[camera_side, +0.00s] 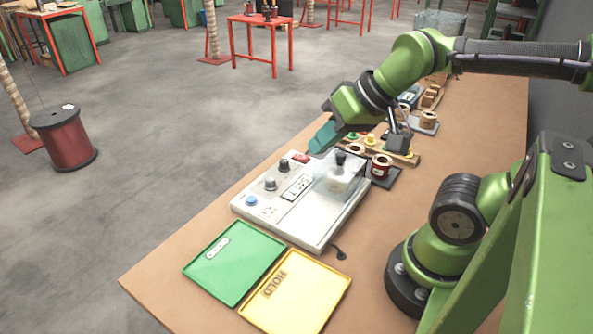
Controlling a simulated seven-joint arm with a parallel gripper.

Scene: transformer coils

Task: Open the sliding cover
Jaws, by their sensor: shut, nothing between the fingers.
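The tester box (290,205) is a pale grey panel with knobs, a blue button and a small display, lying on the brown bench. A clear sliding cover (352,181) sits over its right end, with a black knob (340,158) at its top. I cannot tell whether the cover has slid from its shut position. My gripper (322,140) is shut and empty, with its teal end above and behind the tester, left of the black knob in the picture. It appears apart from the cover, though the exact gap is hard to judge.
A red coil (381,166) stands on a dark plate just right of the cover. More coils and a wooden rack (404,158) with coloured pieces lie behind it. A green tray (232,262) and a yellow HOLD tray (300,298) lie in front. The bench's left edge is close.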

